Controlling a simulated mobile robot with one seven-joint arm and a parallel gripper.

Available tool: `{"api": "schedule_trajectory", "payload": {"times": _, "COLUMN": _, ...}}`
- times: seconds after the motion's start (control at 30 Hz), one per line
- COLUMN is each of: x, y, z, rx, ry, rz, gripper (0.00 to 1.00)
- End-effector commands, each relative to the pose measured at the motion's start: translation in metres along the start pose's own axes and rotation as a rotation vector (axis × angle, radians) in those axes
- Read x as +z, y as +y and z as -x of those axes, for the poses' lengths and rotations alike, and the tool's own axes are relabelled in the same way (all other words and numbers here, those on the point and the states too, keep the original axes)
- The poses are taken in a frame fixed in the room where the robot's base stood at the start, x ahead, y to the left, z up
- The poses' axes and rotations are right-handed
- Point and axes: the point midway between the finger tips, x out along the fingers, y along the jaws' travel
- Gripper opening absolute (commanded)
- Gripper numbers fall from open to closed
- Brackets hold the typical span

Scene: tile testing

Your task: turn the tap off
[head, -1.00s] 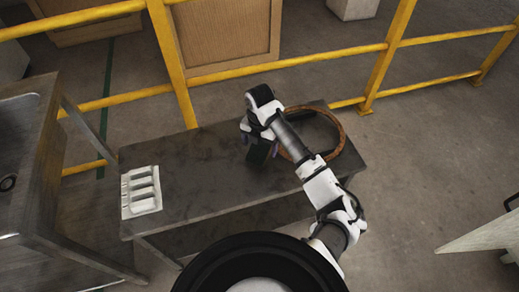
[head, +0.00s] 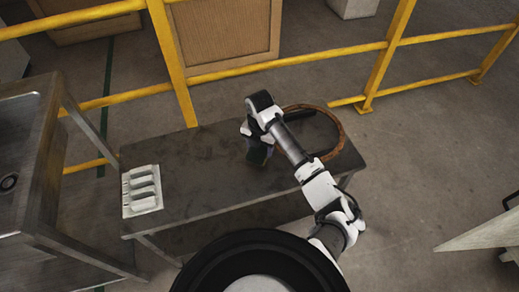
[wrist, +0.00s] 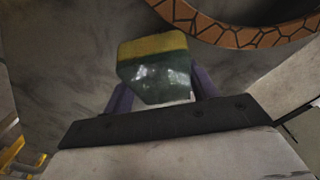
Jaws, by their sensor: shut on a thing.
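No tap can be made out in either view. My gripper (head: 256,146) is over the dark table, left of the round ring, and faces down. In the wrist view, my gripper (wrist: 158,85) has its two purple fingers on either side of a block (wrist: 154,72), dark glossy green with a yellow band at its far end. The fingers are shut on this block. In the head view the block is a small dark shape mostly hidden under my wrist. I cannot tell whether it touches the table.
A brown patterned ring (head: 341,130) lies on the dark table (head: 205,160). A white moulded tray (head: 142,191) is at the table's left end. A metal sink unit (head: 45,150) with a round drain stands at far left. Yellow railings (head: 290,64) run behind the table.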

Motion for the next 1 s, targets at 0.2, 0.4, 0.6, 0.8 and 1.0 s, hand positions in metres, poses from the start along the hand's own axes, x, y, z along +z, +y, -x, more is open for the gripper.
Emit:
{"api": "schedule_trajectory", "payload": {"times": 0.2, "x": 0.000, "y": 0.000, "z": 0.004, "rx": 0.000, "ry": -0.001, "rz": 0.000, "gripper": 0.34}}
{"api": "schedule_trajectory", "payload": {"times": 0.4, "x": 0.001, "y": 0.001, "z": 0.026, "rx": 0.002, "ry": -0.003, "rz": 0.002, "gripper": 0.34}}
{"api": "schedule_trajectory", "payload": {"times": 0.6, "x": 0.001, "y": 0.001, "z": 0.077, "rx": 0.002, "ry": -0.006, "rz": 0.003, "gripper": 0.34}}
{"api": "schedule_trajectory", "payload": {"times": 0.8, "x": 0.002, "y": -0.001, "z": 0.139, "rx": -0.003, "ry": -0.008, "rz": 0.001, "gripper": 0.34}}
{"api": "schedule_trajectory", "payload": {"times": 1.0, "x": 0.001, "y": -0.001, "z": 0.176, "rx": -0.002, "ry": -0.004, "rz": 0.000, "gripper": 0.34}}
